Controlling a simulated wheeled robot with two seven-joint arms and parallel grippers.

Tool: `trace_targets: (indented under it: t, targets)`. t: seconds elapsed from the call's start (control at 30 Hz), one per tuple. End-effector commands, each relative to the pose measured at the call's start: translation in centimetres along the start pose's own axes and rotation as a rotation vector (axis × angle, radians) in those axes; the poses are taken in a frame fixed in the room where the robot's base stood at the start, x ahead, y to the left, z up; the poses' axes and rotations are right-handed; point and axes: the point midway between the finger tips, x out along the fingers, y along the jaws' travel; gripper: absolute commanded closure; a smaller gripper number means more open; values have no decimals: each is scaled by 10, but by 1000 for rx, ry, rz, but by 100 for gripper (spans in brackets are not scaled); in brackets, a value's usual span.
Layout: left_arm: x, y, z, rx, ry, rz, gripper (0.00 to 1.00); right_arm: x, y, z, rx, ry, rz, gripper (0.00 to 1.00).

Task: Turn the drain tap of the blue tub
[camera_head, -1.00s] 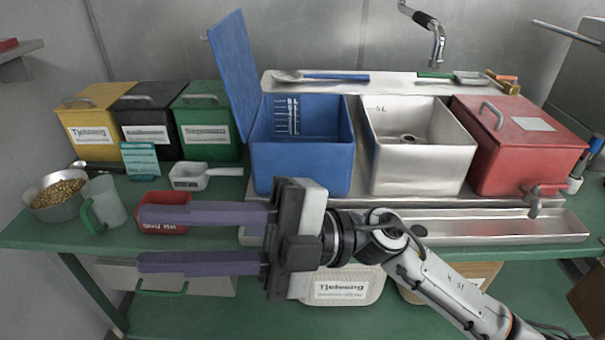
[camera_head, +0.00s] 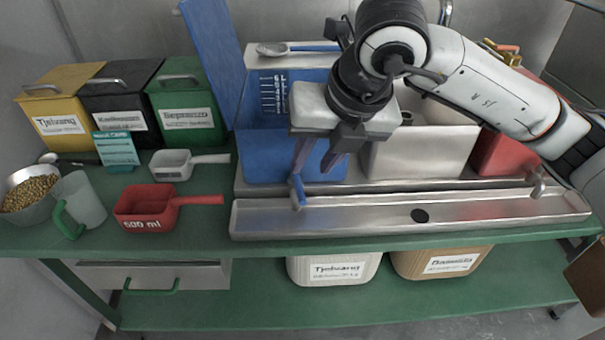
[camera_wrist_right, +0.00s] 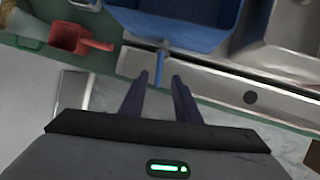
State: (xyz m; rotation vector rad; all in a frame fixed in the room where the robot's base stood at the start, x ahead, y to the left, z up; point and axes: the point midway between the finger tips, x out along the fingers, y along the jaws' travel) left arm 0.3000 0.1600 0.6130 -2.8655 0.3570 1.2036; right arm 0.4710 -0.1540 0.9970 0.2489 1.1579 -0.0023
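The blue tub (camera_head: 270,155) stands at the back of the bench with its lid raised on the left. Its blue drain tap (camera_head: 297,192) hangs at the lower front over the metal trough. My right gripper (camera_head: 312,172) points down in front of the tub, its two purple fingers apart and close to the tap. In the right wrist view, the tap (camera_wrist_right: 161,62) appears between the tips of the open fingers (camera_wrist_right: 159,78); whether they touch it I cannot tell. The gripper and arm hide part of the tub. My left gripper is not in view.
The metal trough (camera_head: 370,212) runs along the bench front. A red scoop (camera_head: 145,207), white scoop (camera_head: 172,163) and jug (camera_head: 83,203) sit to the left.

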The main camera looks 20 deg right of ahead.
Motion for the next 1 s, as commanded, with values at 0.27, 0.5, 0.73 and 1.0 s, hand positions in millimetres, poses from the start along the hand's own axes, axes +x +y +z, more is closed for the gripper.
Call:
trace_targets:
  t: [0.27,0.5,0.73,1.0]
  targets:
    - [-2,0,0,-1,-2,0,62,49,1,-1,-2,5,2,71]
    - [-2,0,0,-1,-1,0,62,65,1,-1,-4,1,3,71]
    - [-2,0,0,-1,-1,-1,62,65,1,-1,-4,2,3,71]
    - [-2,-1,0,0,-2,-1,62,65,1,-1,-4,2,3,100]
